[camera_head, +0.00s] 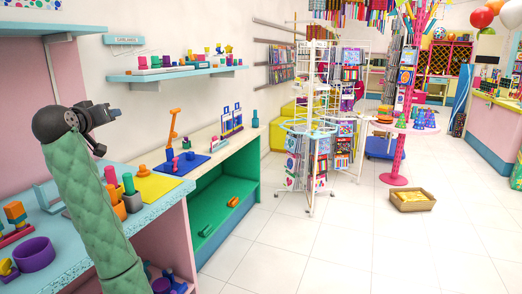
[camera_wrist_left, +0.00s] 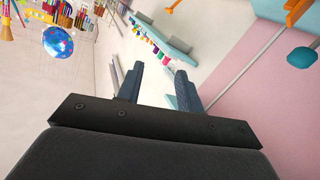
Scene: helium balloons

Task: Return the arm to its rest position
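My left arm (camera_head: 90,205), with a green padded sleeve, rises at the left of the head view in front of the counter. My left gripper (camera_head: 112,113) is black and raised above the counter, apart from the things on it. In the left wrist view the two dark fingers of my left gripper (camera_wrist_left: 160,73) stand apart with nothing between them. The wrist view is tilted and shows the wall, a shelf and floor beyond the fingers. My right arm and right gripper are not in view.
A blue counter (camera_head: 165,200) with colored blocks and a purple ring (camera_head: 34,254) lies beside and below my left arm. A wall shelf (camera_head: 180,74) holds small toys. A wire display rack (camera_head: 312,130) and a cardboard box (camera_head: 411,201) stand on the floor. The foreground floor is clear.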

